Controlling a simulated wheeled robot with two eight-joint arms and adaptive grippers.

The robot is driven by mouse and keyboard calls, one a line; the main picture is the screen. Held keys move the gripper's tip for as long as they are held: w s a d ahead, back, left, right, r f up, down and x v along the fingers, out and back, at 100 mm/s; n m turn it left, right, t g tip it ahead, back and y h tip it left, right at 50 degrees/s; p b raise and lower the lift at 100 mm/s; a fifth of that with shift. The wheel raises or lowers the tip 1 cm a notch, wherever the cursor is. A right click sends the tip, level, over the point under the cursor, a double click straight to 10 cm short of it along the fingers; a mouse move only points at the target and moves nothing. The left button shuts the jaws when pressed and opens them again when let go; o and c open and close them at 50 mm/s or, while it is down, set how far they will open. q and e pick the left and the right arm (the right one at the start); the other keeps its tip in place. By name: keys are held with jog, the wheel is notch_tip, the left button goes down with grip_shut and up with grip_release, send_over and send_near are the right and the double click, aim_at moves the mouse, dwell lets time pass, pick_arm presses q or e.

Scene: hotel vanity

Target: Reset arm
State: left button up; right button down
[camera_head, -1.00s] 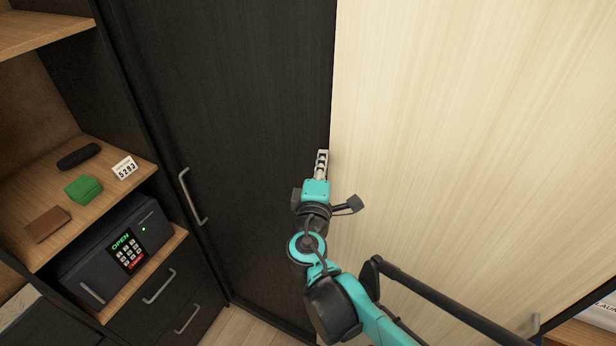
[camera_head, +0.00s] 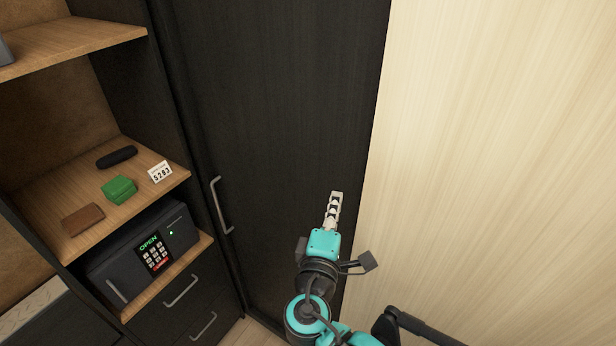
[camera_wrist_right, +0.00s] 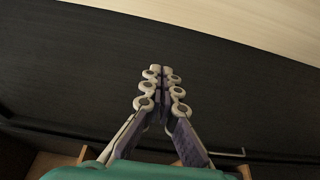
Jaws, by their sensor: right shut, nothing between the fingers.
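My right gripper (camera_head: 335,203) points up the picture in front of the black wardrobe door (camera_head: 280,100), near its border with the pale wood panel (camera_head: 490,150). In the right wrist view the gripper's fingers (camera_wrist_right: 161,72) are together with nothing between them. The black door (camera_wrist_right: 60,70) lies beyond the fingertips there, with the pale panel (camera_wrist_right: 270,20) at the top right. I cannot tell whether the fingertips touch the door. My left gripper does not show.
Left of the door, a wooden shelf (camera_head: 60,185) holds a black case (camera_head: 117,157), a green box (camera_head: 119,190), a brown wallet-like item (camera_head: 83,219) and a card reading 5283 (camera_head: 160,172). A dark safe (camera_head: 190,222) showing OPEN sits below. The door handle (camera_head: 217,205) sticks out.

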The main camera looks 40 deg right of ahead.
notch_tip(320, 180, down, 28)
jog(key=a+m+g+y+b, duration=0.3)
jog(key=m+g+y+b, duration=0.15)
jog(key=b, duration=1.25)
jog(key=a+f+m+y+b, duration=0.2)
jog(key=a+f+y+b, duration=0.2)
jog(key=f, duration=0.7)
jog(key=a+f+m+y+b, duration=0.2)
jog(key=a+f+y+b, duration=0.3)
jog(key=a+f+b, duration=0.3)
notch_tip(320, 180, down, 3)
jog(key=b, duration=0.5)
jog(key=shift+w, duration=0.1)
